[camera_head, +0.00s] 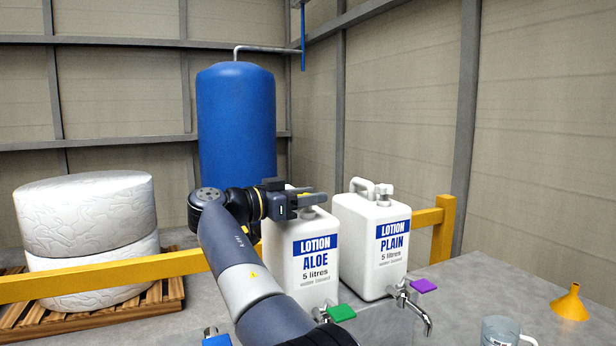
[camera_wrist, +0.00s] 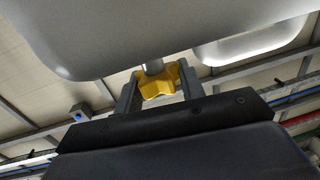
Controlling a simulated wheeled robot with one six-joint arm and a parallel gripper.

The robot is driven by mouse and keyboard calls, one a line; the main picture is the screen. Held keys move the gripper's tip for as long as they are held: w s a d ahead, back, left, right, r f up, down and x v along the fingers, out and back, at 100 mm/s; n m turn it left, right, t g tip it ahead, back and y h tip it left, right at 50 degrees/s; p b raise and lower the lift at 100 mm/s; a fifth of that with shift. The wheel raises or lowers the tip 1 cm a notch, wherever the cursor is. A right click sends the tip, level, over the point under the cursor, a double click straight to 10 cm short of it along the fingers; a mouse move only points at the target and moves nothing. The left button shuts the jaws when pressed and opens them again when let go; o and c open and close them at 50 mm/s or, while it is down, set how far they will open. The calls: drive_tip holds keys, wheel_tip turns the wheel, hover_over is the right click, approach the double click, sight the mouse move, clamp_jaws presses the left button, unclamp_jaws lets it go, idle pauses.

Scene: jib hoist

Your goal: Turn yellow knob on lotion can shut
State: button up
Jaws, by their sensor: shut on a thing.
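The yellow knob (camera_wrist: 158,82) is a lobed piece on a metal stem, seen between my gripper's two fingers (camera_wrist: 160,88) in the wrist view. My gripper (camera_head: 308,200) is shut on it at the top of the white LOTION ALOE can (camera_head: 312,258). In the head view only a small yellow bit of the knob (camera_head: 304,194) shows past the fingers. How far the knob is turned cannot be told.
A white LOTION PLAIN can (camera_head: 375,262) stands close on the right, with a metal tap and purple lever (camera_head: 423,286). A green lever (camera_head: 341,313) is below the ALOE can. A clear mug (camera_head: 503,332) and yellow funnel (camera_head: 570,303) are at right. A yellow rail (camera_head: 120,272) runs behind.

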drive_tip(key=shift+m+g+h+p, duration=0.3)
drive_tip(key=shift+m+g+p, duration=0.3)
drive_tip(key=shift+p, duration=0.45)
drive_tip(key=shift+f+g+p, duration=0.2)
drive_tip(key=shift+g+p, duration=0.15)
drive_tip(key=shift+g, duration=0.05)
drive_tip(key=o, duration=1)
drive_tip(key=shift+r, duration=0.1)
drive_tip(key=shift+a, duration=0.1)
drive_tip(key=p+v, duration=0.2)
drive_tip(key=v, duration=0.8)
drive_tip(key=shift+s+a, duration=0.15)
drive_tip(key=shift+a, duration=0.25)
drive_tip(key=shift+d, duration=0.1)
